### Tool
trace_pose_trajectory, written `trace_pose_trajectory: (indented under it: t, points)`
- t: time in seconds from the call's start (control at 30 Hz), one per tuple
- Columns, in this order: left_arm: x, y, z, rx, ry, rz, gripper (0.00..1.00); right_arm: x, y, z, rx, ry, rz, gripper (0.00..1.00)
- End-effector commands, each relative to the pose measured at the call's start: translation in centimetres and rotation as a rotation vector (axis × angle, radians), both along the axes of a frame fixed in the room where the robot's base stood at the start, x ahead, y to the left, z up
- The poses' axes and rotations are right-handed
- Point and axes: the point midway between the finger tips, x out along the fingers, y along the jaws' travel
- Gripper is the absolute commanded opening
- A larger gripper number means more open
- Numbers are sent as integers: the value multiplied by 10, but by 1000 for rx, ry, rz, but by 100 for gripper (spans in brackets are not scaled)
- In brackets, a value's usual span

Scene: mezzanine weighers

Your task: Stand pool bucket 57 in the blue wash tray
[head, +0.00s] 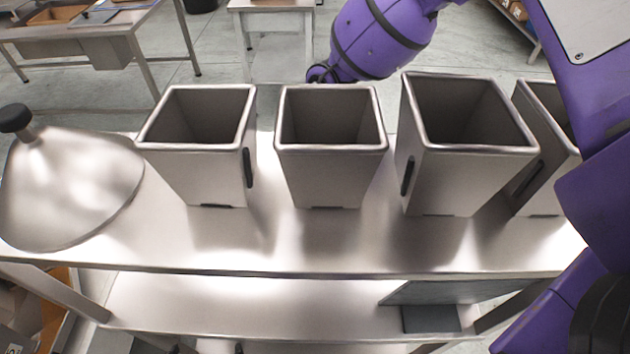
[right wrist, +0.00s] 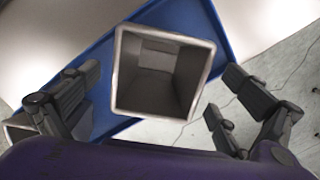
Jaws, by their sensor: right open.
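In the right wrist view my right gripper (right wrist: 160,76) is open, with one finger on each side of a square steel bucket (right wrist: 125,68) and visible gaps to it. I look down into this bucket's open mouth. The blue wash tray (right wrist: 215,40) shows behind and around the bucket; whether the bucket stands in it I cannot tell. In the head view steel buckets stand in a row on the bench: one at left (head: 200,170), one in the middle (head: 330,175), a larger one (head: 470,175) and one at the right edge (head: 550,170). No number is readable. My left gripper is out of view.
A steel cone-shaped vessel with a black knob (head: 75,185) stands at the bench's left end. The steel bench (head: 270,245) is clear along its front edge, with a lower shelf (head: 240,305) below. Other tables (head: 130,30) stand behind, across open floor.

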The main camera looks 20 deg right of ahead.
Motion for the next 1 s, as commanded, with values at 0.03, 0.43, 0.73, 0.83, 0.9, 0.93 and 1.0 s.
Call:
trace_pose_trajectory:
  t: [0.03,0.43,0.73,0.83,0.9,0.93,1.0]
  points:
    - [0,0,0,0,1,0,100,2,-1,12,3,-5,-2,100]
    - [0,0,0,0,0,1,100,7,-12,89,2,-4,-2,100]
    - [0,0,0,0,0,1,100,8,-14,104,0,-1,0,100]
    - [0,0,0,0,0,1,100,8,-14,104,0,-1,0,100]
    - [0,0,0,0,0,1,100,8,-14,103,0,-1,0,100]
    - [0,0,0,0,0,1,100,8,-14,103,0,-1,0,100]
    - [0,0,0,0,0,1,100,8,-14,103,0,-1,0,100]
